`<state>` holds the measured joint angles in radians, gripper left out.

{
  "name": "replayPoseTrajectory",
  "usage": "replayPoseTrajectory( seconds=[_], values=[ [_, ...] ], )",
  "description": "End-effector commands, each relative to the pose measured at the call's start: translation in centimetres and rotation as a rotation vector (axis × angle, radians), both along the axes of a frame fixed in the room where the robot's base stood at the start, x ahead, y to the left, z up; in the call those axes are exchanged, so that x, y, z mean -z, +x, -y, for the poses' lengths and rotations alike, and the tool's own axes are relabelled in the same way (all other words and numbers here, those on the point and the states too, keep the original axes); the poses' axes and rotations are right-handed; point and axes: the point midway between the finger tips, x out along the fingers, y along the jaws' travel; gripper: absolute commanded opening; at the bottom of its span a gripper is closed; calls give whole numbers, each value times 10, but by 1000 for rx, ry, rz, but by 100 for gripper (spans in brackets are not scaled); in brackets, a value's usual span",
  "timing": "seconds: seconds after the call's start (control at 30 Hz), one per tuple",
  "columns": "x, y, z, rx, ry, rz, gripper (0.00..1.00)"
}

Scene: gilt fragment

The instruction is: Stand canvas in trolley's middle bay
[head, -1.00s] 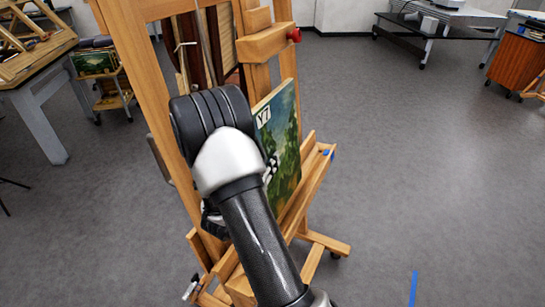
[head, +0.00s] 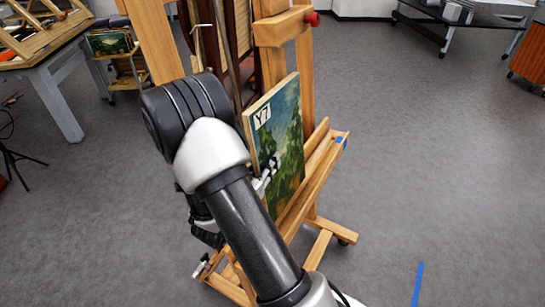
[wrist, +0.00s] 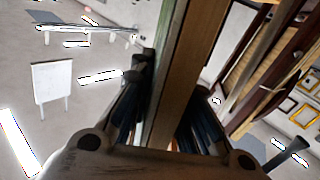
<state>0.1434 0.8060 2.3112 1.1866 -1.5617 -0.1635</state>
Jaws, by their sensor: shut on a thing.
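The canvas (head: 280,145) is a green landscape painting with a white "Y7" label in its upper left corner. It stands upright and slightly tilted at the wooden easel (head: 325,175), just above or on its ledge; contact is unclear. My gripper (head: 264,183) is shut on the canvas's near left edge, partly hidden by my arm. In the wrist view, my gripper (wrist: 163,118) has a finger on each side of the canvas's pale wooden edge (wrist: 183,75). A small wooden trolley (head: 125,75) holding pictures stands at the back left; its bays cannot be made out.
A grey-legged table (head: 60,105) with wooden frames stands at left, near a black tripod (head: 12,155). A dark table (head: 465,22) and an orange-brown cabinet (head: 530,58) are at back right. Blue tape (head: 417,284) marks the floor. Open floor lies right of the easel.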

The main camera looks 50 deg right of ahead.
Motion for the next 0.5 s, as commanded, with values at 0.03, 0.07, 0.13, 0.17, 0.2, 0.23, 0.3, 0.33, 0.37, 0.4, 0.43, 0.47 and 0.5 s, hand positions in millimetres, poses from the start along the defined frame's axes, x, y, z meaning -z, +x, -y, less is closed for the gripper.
replayPoseTrajectory(
  seconds=[0.03, 0.07, 0.13, 0.17, 0.2, 0.23, 0.3, 0.33, 0.37, 0.4, 0.43, 0.47, 0.5],
  values=[
    [-1, 0, -5, -3, -2, 2, 0],
    [-1, 0, -7, -3, -2, 2, 0],
    [-1, -1, -12, -3, -2, 3, 0],
    [-1, -2, -15, -3, -2, 3, 0],
    [-1, -3, -17, -3, -2, 3, 0],
    [-1, -4, -20, -2, -2, 3, 0],
    [-1, -5, -25, -4, -3, 2, 0],
    [-1, -6, -27, -4, -3, 2, 0],
    [-1, -6, -29, -3, -3, 2, 0],
    [-1, -7, -33, -4, -3, 2, 0],
    [-1, -7, -35, -4, -3, 2, 0],
    [-1, -8, -37, -3, -2, 2, 0],
    [-1, -9, -40, -2, -2, 2, 0]
  ],
)
